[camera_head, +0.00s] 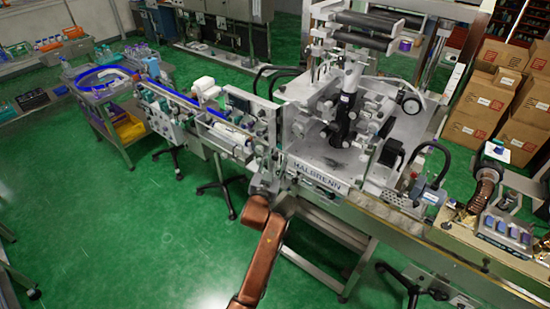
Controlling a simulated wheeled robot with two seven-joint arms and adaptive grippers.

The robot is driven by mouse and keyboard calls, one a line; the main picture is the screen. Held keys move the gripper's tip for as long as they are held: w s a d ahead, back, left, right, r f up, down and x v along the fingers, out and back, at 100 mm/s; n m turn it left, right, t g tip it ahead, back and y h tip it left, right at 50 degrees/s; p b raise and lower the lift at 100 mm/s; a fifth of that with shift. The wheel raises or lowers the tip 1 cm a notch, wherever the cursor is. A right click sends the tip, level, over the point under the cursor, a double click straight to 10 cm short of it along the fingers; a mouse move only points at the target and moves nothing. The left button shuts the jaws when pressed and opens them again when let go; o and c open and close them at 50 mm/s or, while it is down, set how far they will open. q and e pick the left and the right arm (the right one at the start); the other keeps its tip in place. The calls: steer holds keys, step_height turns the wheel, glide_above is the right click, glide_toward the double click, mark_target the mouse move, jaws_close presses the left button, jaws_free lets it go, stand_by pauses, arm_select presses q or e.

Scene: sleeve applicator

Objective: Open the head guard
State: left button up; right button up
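The sleeve applicator (325,184) stands in the centre, a grey machine with the name HALBRENN on its front edge. Its head (348,82) has a pale cylinder above a dark upright part. I cannot make out a separate guard panel around the head, so I cannot tell whether the guard is open or shut. My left gripper (264,180) is at the machine's front left corner, beside the end of the conveyor, at the tip of my copper-coloured arm. It is small and blends with the grey parts; its fingers cannot be told apart.
A conveyor with blue rails (180,97) runs from the machine to the upper left. A bench (470,255) with small devices extends to the right. Cardboard boxes (483,102) are stacked behind it. The green floor (130,235) at lower left is mostly clear.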

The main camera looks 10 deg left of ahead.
mark_target(277, 131)
arm_select(q)
steer(key=shift+a, duration=0.2)
step_height(277, 131, up, 10)
steer(key=shift+f, duration=0.1)
stand_by(0.4)
